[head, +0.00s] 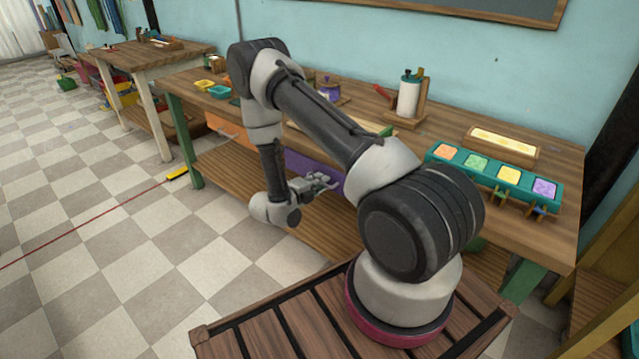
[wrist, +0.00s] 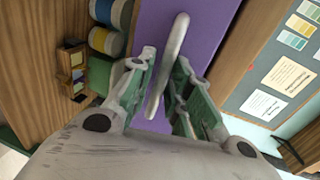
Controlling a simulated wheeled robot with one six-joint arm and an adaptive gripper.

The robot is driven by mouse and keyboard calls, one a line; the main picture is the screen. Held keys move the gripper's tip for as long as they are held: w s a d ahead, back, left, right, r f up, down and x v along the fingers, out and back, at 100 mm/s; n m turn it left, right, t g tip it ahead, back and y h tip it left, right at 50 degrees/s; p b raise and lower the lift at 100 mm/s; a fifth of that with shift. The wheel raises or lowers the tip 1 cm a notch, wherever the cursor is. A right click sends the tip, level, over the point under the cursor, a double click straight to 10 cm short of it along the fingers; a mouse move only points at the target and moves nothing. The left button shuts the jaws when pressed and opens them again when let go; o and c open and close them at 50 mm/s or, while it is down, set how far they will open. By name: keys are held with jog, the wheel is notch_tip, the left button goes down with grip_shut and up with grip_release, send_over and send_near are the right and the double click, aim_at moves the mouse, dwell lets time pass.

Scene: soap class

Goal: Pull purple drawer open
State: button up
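The purple drawer (head: 300,164) sits under the tabletop of the long wooden table, partly hidden by my arm in the head view. Its purple front (wrist: 207,35) fills the upper middle of the wrist view. A pale metal bar handle (wrist: 170,62) stands out from that front. My gripper (wrist: 164,60) is open, with its green-padded fingers on either side of the handle. In the head view my gripper (head: 322,183) is just in front of the drawer.
An orange drawer (head: 226,125) is left of the purple one. The table's lower wooden shelf (head: 225,170) runs below. Rolls (wrist: 107,40) lie beside the drawer in the wrist view. A teal tray (head: 445,169) stands on the table. Checkered floor at left is mostly clear.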

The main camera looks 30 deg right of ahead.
jog(key=shift+d, duration=0.15)
grip_shut()
jog(key=f+v, duration=0.2)
jog(key=v, duration=1.1)
jog(key=a+f+v, duration=0.1)
jog(key=f+v, duration=0.2)
jog(key=v, duration=1)
jog(key=shift+s+a+f, duration=0.2)
jog(key=shift+a+f, duration=0.05)
jog(key=shift+a, duration=0.15)
grip_release()
jog(key=v, duration=1.2)
